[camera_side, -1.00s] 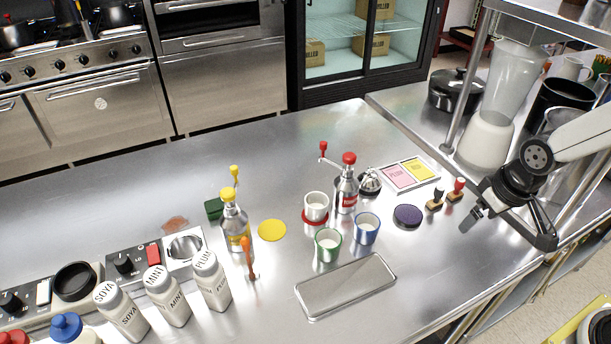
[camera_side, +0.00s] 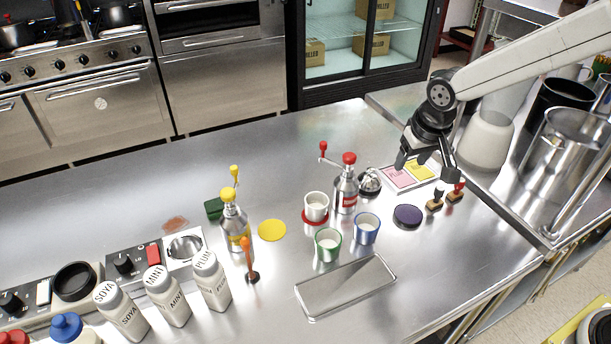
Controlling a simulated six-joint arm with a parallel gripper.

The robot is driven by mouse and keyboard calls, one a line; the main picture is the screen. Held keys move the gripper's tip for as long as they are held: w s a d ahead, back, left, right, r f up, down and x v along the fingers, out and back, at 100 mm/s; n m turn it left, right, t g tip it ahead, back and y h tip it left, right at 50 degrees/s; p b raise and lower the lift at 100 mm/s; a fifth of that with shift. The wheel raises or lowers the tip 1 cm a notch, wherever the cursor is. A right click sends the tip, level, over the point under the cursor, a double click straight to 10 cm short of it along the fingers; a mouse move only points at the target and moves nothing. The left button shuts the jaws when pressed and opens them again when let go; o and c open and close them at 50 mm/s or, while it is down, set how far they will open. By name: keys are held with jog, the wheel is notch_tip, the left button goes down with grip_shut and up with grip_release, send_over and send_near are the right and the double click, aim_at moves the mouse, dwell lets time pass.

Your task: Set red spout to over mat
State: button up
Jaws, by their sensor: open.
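The red-topped pump dispenser (camera_side: 345,194) stands upright in the middle of the steel counter. Its red spout (camera_side: 323,147) ends a thin arm that reaches left and back from the head. A round red mat (camera_side: 307,222) lies at the dispenser's lower left, with a white cup (camera_side: 316,204) on it. The spout tip appears up and behind the red mat, not over it. A bare round yellow mat (camera_side: 271,230) lies further left. My gripper (camera_side: 427,170) is open and empty, right of the dispenser, in front of the pink and yellow cards in the picture.
A green cup (camera_side: 327,243) and a blue cup (camera_side: 367,228) stand near the dispenser. A silver bell (camera_side: 370,182) sits close on its right. A purple pad (camera_side: 408,216) and two stamps stand right. A yellow-topped dispenser (camera_side: 235,222) stands left. The counter behind is clear.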

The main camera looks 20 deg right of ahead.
aim_at(323, 142)
jog(key=w+a+r+m+t+h, duration=0.1)
jog(key=w+a+r+m, duration=0.1)
jog(key=w+a, duration=0.9)
jog(key=w+r, duration=0.1)
jog(key=w, duration=0.2)
jog(key=shift+w+a+r+m, duration=0.2)
jog(key=shift+w+a+m, duration=0.05)
jog(key=shift+m, duration=0.05)
jog(key=shift+f, duration=0.15)
jog(key=shift+x, duration=3.75)
jog(key=shift+w+d, duration=0.1)
grip_shut()
